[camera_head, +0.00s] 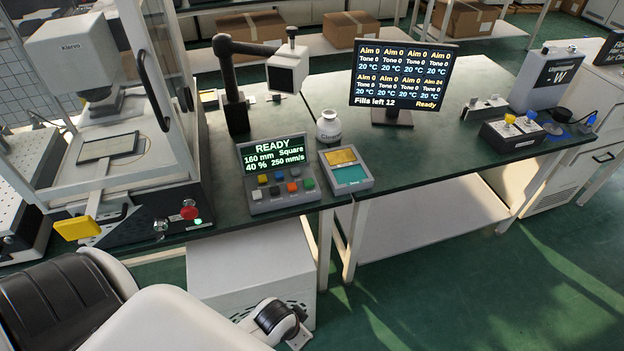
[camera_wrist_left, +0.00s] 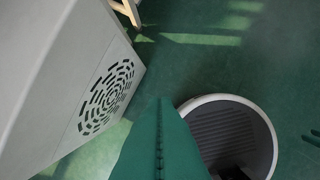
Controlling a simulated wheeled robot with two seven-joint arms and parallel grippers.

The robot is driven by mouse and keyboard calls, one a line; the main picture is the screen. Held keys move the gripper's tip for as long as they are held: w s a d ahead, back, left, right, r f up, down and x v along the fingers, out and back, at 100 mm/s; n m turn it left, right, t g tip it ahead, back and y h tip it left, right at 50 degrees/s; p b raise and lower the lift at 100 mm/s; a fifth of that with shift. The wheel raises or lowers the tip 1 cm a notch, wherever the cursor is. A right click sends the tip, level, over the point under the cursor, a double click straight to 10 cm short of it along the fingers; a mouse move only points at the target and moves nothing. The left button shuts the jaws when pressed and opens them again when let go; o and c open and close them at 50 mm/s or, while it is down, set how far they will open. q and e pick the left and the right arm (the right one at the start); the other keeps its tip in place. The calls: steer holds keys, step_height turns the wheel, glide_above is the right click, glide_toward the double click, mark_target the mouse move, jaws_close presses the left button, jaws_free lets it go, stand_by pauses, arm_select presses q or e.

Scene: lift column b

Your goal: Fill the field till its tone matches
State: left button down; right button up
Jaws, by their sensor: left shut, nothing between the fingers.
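The laser-like machine (camera_head: 70,55) stands at left, with a dark flat plate (camera_head: 109,147) on its bed. A control panel (camera_head: 283,199) reads READY, 160 mm Square, 40 %, 250 mm/s, above several coloured buttons. A monitor (camera_head: 403,75) lists several cells with Aim, Tone 0 and 20 °C; the last Aim appears to be 24, the others 0. It reads Fills left 12 and Ready. My left gripper's fingers (camera_wrist_left: 160,101) appear closed together and empty over the floor in the left wrist view. In the head view my left arm is low at the front, away from the panel.
A yellow handle (camera_head: 76,229) and a red knob (camera_head: 189,210) are on the machine's front. A white vented cabinet (camera_wrist_left: 85,95) is left of my left gripper.

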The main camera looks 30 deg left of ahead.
arm_select(q)
steer(key=w+d+r+m+t+h, duration=0.25)
steer(key=w+r+m, duration=0.25)
steer(key=w+r, duration=0.95)
steer(key=w+a+r+m+t+y, duration=0.1)
steer(key=w+a+r, duration=0.4)
steer(key=w+a, duration=0.3)
steer(key=w+a+r+m+t+y, duration=0.1)
steer(key=w+a+r+t, duration=0.1)
steer(key=w+a+r, duration=0.3)
steer(key=w+a+p, duration=0.1)
steer(key=w+a, duration=0.2)
steer(key=a, duration=0.4)
steer(key=shift+w+r, duration=0.2)
steer(key=shift+r, duration=0.15)
arm_select(e)
steer(key=shift+w+d+r, duration=0.25)
steer(key=shift+d+r, duration=0.25)
steer(key=shift+r, duration=0.1)
arm_select(q)
steer(key=shift+t, duration=0.25)
arm_select(e)
steer(key=shift+a, duration=0.1)
